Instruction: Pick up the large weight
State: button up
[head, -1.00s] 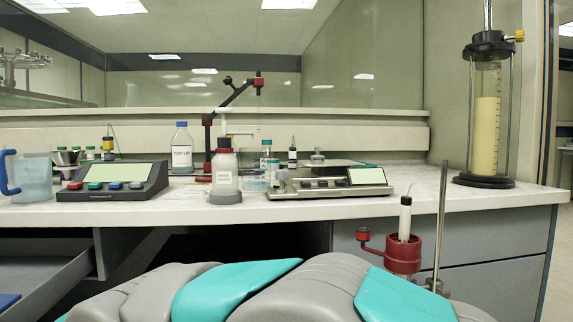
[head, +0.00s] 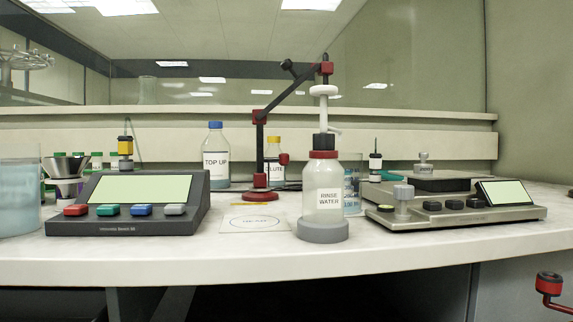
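Two metal knobbed weights show at the balance on the right. One weight (head: 403,203) stands upright on the front left part of the balance (head: 500,226), beside its buttons. The other weight (head: 423,163) shows farther back, at the dark pan (head: 430,184). The front one looks bigger in the picture, but it is also nearer, so I cannot be sure which is the large one. My gripper is not in view.
A rinse water bottle (head: 323,204) stands just left of the balance. A console with coloured buttons (head: 130,204) and a beaker (head: 18,200) are at left. A red-jointed stand (head: 260,160) rises behind. The bench front edge (head: 250,270) is clear. A red-black crank (head: 549,285) juts out at lower right.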

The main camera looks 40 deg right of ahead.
aim_at(421, 167)
jog(key=z, duration=2)
jog(key=k+l, duration=0.15)
